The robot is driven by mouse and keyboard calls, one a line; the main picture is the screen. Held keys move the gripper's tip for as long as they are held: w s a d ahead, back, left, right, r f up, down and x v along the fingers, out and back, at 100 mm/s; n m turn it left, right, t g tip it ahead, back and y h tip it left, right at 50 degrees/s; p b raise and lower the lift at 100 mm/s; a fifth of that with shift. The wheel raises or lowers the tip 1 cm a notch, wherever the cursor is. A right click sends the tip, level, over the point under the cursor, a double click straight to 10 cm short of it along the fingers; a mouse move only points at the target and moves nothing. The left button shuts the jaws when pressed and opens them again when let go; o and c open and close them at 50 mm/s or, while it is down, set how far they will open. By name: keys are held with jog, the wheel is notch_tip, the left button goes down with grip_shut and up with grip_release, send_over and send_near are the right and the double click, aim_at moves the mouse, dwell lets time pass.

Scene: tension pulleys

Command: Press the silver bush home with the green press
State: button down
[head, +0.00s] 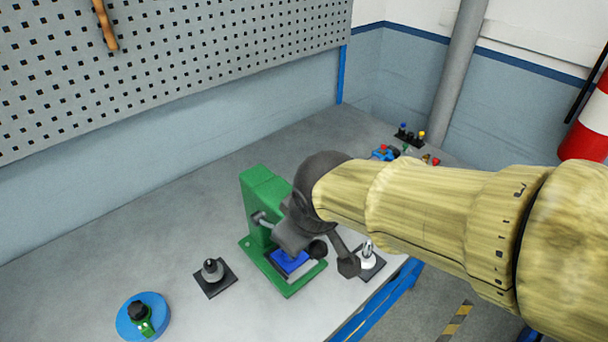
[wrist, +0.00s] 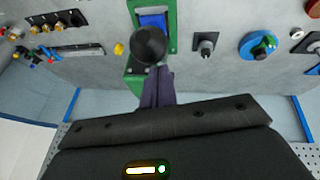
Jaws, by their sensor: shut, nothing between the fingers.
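The green press (head: 262,205) stands on the bench, with a blue piece (head: 290,262) on its base. In the wrist view the press (wrist: 171,38) and blue piece (wrist: 152,20) lie beyond a round black knob (wrist: 148,45). My gripper (wrist: 159,72) is shut and empty, its fingertips close to the knob; I cannot tell whether they touch it. In the head view my arm and hand cover part of the press and its lever. A silver-white part (head: 367,256) stands on a dark plate right of the press. I cannot make out a silver bush in the press.
A grey part on a dark plate (head: 213,278) stands left of the press. A blue disc (head: 127,318) carrying black and green parts lies farther left. Small coloured items (head: 408,136) are at the back right. A pegboard (head: 180,60) rises behind.

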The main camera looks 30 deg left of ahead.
notch_tip(320, 180, up, 13)
jog(key=s+p, duration=0.2)
jog(key=shift+s+d, duration=0.3)
jog(key=shift+d, duration=0.1)
dwell(0.3)
jog(key=w+d+f+m+h, duration=0.2)
jog(key=w+d+f+m, duration=0.4)
jog(key=w+d+f, duration=0.6)
jog(key=s+d+f+m, duration=0.2)
jog(key=d+f+m, duration=0.2)
jog(key=d, duration=0.6)
jog(key=s+d+f+m+h, duration=0.1)
jog(key=d+f+m, duration=0.4)
jog(key=d+f, duration=0.3)
jog(key=shift+s+d+g+h, duration=0.3)
jog(key=shift+s+d+g, duration=0.1)
jog(key=shift+d, duration=0.55)
